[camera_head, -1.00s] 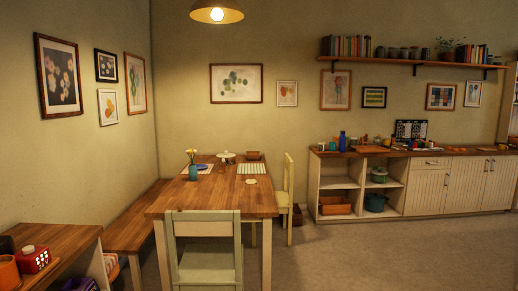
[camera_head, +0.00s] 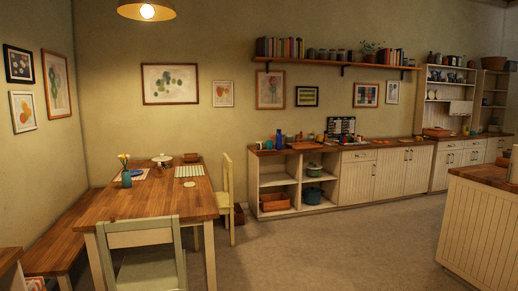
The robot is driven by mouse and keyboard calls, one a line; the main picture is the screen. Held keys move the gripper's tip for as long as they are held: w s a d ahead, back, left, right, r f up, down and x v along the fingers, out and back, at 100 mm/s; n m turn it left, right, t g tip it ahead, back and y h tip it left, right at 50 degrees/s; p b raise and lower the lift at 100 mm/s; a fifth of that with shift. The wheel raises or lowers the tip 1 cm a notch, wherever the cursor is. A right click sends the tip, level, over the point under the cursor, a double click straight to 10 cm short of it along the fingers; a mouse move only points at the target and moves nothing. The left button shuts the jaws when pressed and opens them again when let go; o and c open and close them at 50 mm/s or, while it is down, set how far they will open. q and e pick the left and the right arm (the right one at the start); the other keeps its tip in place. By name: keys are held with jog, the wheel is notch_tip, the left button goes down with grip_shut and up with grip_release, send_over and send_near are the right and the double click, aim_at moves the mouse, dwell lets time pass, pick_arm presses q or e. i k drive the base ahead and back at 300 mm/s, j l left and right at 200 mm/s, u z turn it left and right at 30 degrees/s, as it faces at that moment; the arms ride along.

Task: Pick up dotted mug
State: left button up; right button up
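I cannot make out a dotted mug for certain in this view. Several small blue items (camera_head: 452,77), possibly mugs, sit on a shelf of the hutch (camera_head: 431,95) at the far right back, too small to tell any pattern. Small coloured items also stand on the long wooden counter (camera_head: 358,144) along the back wall, among them a blue bottle (camera_head: 279,139). Neither of my grippers is in view.
A wooden dining table (camera_head: 150,203) with a pale green chair (camera_head: 143,257) stands at the left front, a yellow chair (camera_head: 228,195) beside it. A white panelled island (camera_head: 480,222) stands at the right. Open floor (camera_head: 340,250) lies between them.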

aim_at(259, 145)
jog(key=i+z, duration=0.15)
jog(key=i, duration=5.65)
jog(key=l, duration=0.1)
